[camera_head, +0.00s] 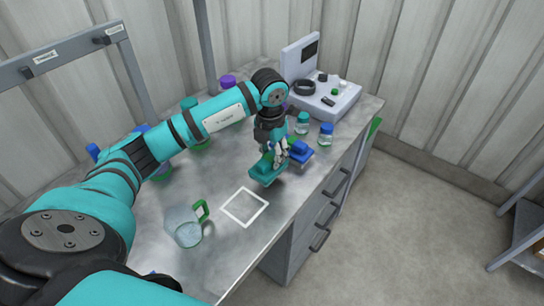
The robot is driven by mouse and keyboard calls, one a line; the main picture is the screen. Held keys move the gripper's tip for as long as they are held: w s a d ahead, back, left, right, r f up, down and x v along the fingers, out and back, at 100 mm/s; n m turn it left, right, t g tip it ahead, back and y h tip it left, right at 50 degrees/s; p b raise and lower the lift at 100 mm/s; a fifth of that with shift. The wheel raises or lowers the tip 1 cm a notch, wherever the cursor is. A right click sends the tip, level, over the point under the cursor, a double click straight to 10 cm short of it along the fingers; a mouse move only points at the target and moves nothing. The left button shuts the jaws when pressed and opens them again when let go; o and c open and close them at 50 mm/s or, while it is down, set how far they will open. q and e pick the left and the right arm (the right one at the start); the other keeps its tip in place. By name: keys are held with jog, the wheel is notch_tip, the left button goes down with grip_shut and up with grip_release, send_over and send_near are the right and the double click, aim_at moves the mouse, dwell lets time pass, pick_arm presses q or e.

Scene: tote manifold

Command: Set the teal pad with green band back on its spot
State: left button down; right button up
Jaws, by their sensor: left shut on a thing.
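The teal pad with green band (264,174) is in the head view near the middle of the bench, right at my left gripper (272,158). My left gripper points down and is shut on the pad; its fingers partly hide the band. A white square outline (244,207) is marked on the bench top, in front and slightly left of the pad. The square is empty. I cannot tell whether the pad touches the bench. My right gripper is not in view.
A blue pad (299,152) lies just right of the held pad. A glass jug with green handle (184,226) stands left of the square. Small jars (326,134) and a grey device (322,95) are behind. Several bottles stand along the left edge, partly behind my arm.

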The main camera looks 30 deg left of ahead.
aim_at(272, 162)
pick_arm(q)
jog(key=shift+w+a+f, duration=0.1)
jog(key=shift+w+a, duration=0.25)
jog(key=shift+w, duration=0.15)
notch_tip(272, 162, down, 3)
jog(key=shift+s+r+p, duration=0.1)
jog(key=shift+p, duration=0.65)
jog(key=shift+f, duration=0.3)
jog(key=shift+f, duration=0.15)
jog(key=c, duration=1.4)
grip_release()
jog(key=o, duration=0.4)
jog(key=shift+o, duration=0.2)
